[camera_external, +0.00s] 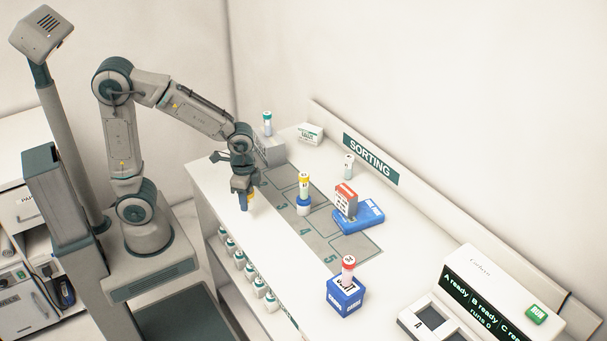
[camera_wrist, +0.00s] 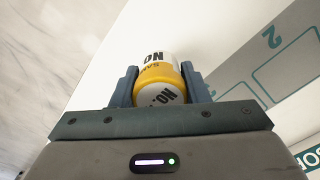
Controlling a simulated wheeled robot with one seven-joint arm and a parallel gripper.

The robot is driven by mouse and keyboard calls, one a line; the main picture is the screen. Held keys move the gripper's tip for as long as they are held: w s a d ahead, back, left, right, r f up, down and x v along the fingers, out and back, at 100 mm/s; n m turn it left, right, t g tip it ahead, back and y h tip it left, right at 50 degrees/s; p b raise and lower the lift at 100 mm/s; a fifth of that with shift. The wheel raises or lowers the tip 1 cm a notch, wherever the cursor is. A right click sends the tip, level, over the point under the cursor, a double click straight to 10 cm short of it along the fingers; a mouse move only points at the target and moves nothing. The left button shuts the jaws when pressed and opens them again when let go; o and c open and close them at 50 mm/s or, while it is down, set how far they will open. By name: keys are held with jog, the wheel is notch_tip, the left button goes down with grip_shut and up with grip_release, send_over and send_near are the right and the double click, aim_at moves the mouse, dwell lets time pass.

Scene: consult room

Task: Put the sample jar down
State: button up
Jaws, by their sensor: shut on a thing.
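My gripper (camera_external: 244,203) is over the white counter (camera_external: 262,232), near its left edge and just left of the grey mat with numbered spaces (camera_external: 285,190). In the wrist view, my gripper (camera_wrist: 158,84) is shut on the sample jar (camera_wrist: 158,72), which has a yellow band and white parts with dark print. One finger is on each side of it. In the external view the fingers mostly hide the jar, with only a little yellow showing. I cannot tell whether its base touches the counter.
A yellow-capped jar (camera_external: 304,181) stands on a blue holder on the mat. A red-and-white box (camera_external: 346,201) sits on a blue box (camera_external: 368,214). A red-capped jar (camera_external: 348,267) tops a blue cube (camera_external: 345,300). The counter's near-left strip looks clear.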

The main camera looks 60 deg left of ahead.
aim_at(252, 215)
jog(key=shift+w+a+f, duration=0.65)
jog(key=shift+w+a, duration=0.05)
jog(key=shift+w, duration=0.1)
jog(key=shift+w+a+f, duration=0.1)
jog(key=shift+f, duration=1.95)
jog(key=shift+f, duration=0.25)
jog(key=o, duration=1)
jog(key=shift+r, duration=0.15)
